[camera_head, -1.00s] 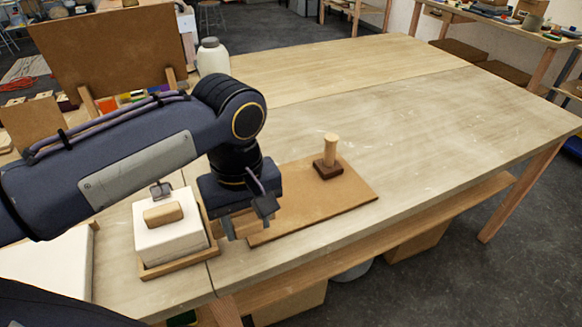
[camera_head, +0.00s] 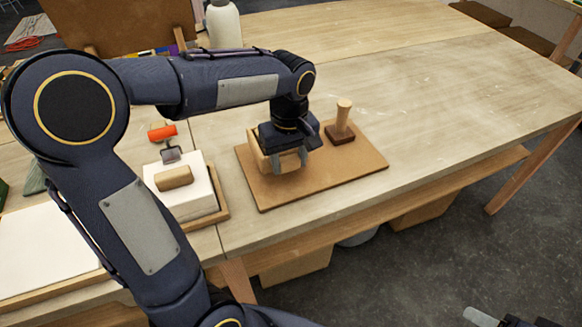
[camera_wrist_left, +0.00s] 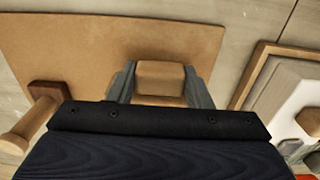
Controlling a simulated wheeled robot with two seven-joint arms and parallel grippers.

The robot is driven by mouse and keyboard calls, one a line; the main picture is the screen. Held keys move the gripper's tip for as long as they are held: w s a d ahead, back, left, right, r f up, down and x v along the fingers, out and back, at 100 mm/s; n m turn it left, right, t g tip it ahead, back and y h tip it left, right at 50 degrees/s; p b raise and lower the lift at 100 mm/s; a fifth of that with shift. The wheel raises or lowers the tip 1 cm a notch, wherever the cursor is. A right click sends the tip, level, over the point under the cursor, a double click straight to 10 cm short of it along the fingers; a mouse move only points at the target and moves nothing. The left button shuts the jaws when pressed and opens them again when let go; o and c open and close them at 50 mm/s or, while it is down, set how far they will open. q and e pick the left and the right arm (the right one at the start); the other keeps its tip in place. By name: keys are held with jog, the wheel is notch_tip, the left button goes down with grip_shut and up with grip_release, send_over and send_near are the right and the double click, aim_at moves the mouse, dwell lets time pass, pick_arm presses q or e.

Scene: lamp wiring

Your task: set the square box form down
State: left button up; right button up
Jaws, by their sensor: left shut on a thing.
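My left gripper (camera_head: 290,163) is over the left part of the brown board (camera_head: 330,184). It is shut on the square box form (camera_head: 258,158), a light wooden piece mostly hidden behind the fingers and wrist. In the left wrist view the form (camera_wrist_left: 160,76) sits between the two grey fingers. The form is at or just above the board; I cannot tell whether it touches. A grey tip at the bottom right edge (camera_head: 480,316) seems to be my right gripper, mostly cut off.
A wooden peg on a dark base (camera_head: 341,124) stands on the board's far side. Left of the board, a white block with a wooden handle (camera_head: 190,190) sits in a wooden tray. A roller with an orange handle (camera_head: 162,133) lies behind. The table's right side is clear.

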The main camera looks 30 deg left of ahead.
pick_arm(q)
jog(key=shift+w+f, duration=0.35)
jog(key=shift+f, duration=0.75)
jog(key=shift+w+f, duration=0.15)
jog(key=shift+f, duration=0.75)
jog(key=shift+f, duration=0.15)
jog(key=o, duration=1.2)
jog(key=shift+c, duration=0.2)
